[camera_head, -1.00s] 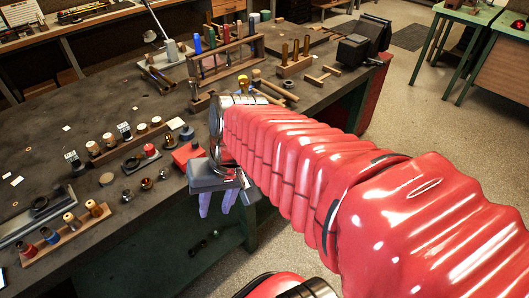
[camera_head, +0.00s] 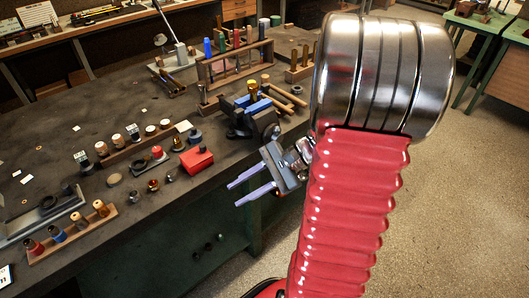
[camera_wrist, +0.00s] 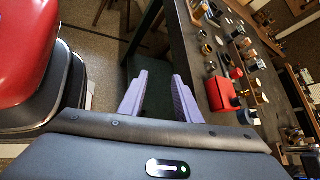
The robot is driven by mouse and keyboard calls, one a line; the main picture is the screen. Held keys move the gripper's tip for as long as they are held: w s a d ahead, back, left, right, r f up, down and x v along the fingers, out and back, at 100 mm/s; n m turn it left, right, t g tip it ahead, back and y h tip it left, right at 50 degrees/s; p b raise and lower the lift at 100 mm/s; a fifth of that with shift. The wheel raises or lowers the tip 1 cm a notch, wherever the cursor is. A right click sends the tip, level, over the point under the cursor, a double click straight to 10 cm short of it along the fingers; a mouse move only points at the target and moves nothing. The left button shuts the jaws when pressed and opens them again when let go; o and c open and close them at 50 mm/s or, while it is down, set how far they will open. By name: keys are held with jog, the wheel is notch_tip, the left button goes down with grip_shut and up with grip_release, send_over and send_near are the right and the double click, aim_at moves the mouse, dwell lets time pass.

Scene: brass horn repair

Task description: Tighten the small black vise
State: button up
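A small dark vise (camera_head: 238,124) with blue jaw parts stands at the front edge of the workbench in the head view, near its middle. Its lower right part lies close behind my gripper in the picture. My gripper (camera_head: 236,194) is off the bench's front edge, below the vise in the picture, with its lilac fingers pointing left. The fingers are apart with nothing between them. The wrist view also shows the open, empty gripper (camera_wrist: 160,76). I cannot make out the vise there.
A red box (camera_head: 197,159) sits at the bench's front edge left of my gripper; it also shows in the wrist view (camera_wrist: 221,94). Wooden racks (camera_head: 234,62) of tools stand behind the vise. Small parts line the bench to the left. Open floor (camera_head: 450,190) lies to the right.

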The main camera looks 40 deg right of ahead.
jog(key=s+d+f+m+t+h, duration=0.1)
jog(key=d+f+m+t+h, duration=0.1)
jog(key=d, duration=0.6)
jog(key=s+d+f+m+t+h, duration=0.1)
jog(key=d+f+m+t+h, duration=0.1)
jog(key=d+f+m+t, duration=0.2)
jog(key=s+d+f+m+t+h, duration=0.1)
jog(key=d+f+m+t+h, duration=0.1)
jog(key=d+m+t, duration=0.4)
jog(key=d+f+m, duration=0.1)
jog(key=d+m, duration=0.2)
jog(key=d, duration=0.3)
jog(key=shift+s+m, duration=0.35)
jog(key=shift+m, duration=0.05)
jog(key=shift+w, duration=0.1)
jog(key=shift+x, duration=6.85)
jog(key=shift+d+r, duration=0.1)
jog(key=shift+r, duration=0.1)
jog(key=shift+c, duration=0.5)
grip_shut()
